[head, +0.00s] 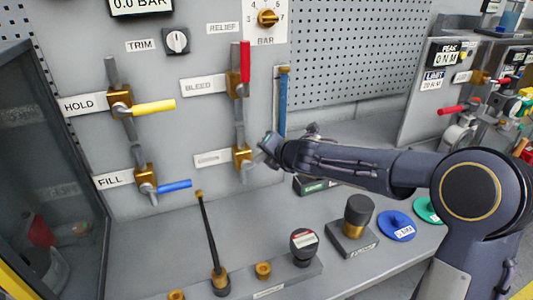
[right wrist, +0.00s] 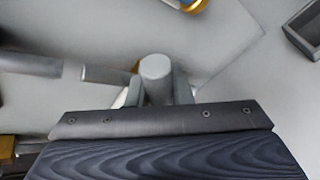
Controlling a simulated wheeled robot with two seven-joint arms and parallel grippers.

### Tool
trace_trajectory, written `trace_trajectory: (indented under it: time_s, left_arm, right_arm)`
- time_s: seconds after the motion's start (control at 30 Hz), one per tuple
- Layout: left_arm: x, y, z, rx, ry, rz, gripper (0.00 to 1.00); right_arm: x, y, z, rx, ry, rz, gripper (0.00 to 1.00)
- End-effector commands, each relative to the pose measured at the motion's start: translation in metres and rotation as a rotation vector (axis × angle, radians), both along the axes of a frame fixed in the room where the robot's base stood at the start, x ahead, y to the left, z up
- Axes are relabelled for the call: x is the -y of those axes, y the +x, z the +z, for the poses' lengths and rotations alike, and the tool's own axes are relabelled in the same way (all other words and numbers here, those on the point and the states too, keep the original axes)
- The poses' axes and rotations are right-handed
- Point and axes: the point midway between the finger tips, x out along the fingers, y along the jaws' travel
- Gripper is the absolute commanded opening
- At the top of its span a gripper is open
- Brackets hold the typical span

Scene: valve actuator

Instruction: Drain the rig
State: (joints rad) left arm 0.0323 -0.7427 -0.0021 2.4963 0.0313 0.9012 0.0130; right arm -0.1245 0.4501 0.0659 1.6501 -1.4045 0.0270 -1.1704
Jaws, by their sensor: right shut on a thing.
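The grey rig panel (head: 190,120) carries a display (head: 140,4) reading 0.0 BAR. Its valves have a yellow lever (head: 153,107) by HOLD, a blue lever (head: 174,185) by FILL and an upright red lever (head: 245,62) by BLEED. Below BLEED is a brass valve (head: 241,156) with a label I cannot read. My right gripper (head: 267,148) is right beside this lower valve, which it partly hides. In the right wrist view it is shut on a grey cylinder (right wrist: 156,76), seemingly that valve's handle. My left gripper is not in view.
A black rod (head: 208,232) stands upright on the front ledge, near a black knob (head: 304,243). A black cylinder on a block (head: 356,222) and a blue disc (head: 396,226) lie to the right. A dark see-through panel (head: 38,150) stands at left.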

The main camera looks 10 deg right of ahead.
Motion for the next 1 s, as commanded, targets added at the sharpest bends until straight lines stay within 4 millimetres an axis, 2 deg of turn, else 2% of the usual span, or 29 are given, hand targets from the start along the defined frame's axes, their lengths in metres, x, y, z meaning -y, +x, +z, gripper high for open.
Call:
trace_trajectory:
  time_s: [0.6, 1.0]
  left_arm:
    - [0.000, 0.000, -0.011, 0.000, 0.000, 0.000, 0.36]
    - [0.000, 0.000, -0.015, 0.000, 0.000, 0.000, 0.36]
  right_arm:
    - [-0.031, -0.006, 0.023, 0.113, -0.567, 0.002, 0.00]
    - [-0.046, -0.009, 0.027, 0.157, -0.805, 0.003, 0.00]
